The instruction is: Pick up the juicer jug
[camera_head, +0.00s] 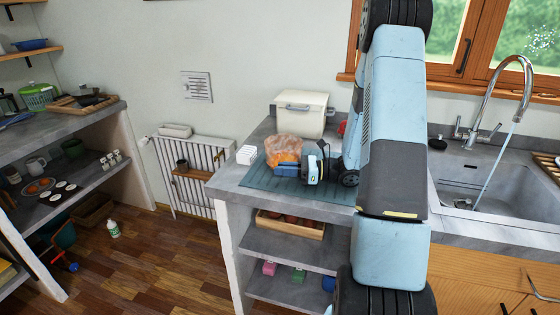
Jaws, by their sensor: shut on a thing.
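My arm reaches down from the top of the picture, and my gripper (284,169) is over the grey-blue mat on the counter, its blue fingers pointing left. An orange, partly see-through vessel (283,147), which looks like the juicer jug, is at the fingertips. The fingers are shut on its lower part. The fingers and wrist hide some of its lower right side. I cannot tell whether its base touches the mat.
The grey-blue mat (257,181) lies on the stone counter (226,187). A cream bread bin (301,115) stands behind, and a white block-like item (246,155) is at the left. The sink (490,190) with its running tap is at the right. A wooden crate (291,228) is on the shelf below.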

